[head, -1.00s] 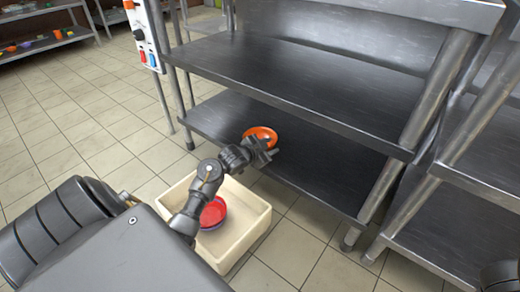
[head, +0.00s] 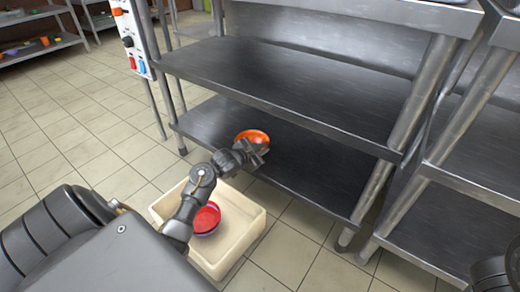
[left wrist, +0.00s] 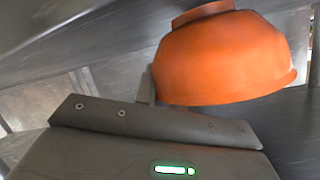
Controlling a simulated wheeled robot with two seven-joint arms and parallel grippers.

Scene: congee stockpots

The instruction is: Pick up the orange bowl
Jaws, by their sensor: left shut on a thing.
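The orange bowl (head: 250,136) is at the lower shelf, near its front edge. My left gripper (head: 258,151) is shut on the bowl's near side. In the left wrist view the bowl (left wrist: 225,58) fills the upper right, its base toward the top of the picture, with a finger against its rim. Part of the bowl is hidden behind the gripper in the head view. I cannot tell whether it touches the shelf.
The metal lower shelf (head: 310,170) is otherwise bare, with an upper shelf (head: 270,85) above it. A cream bin (head: 252,232) holding a red bowl (head: 206,218) stands on the floor below my left arm. Another metal rack (head: 450,225) stands at right.

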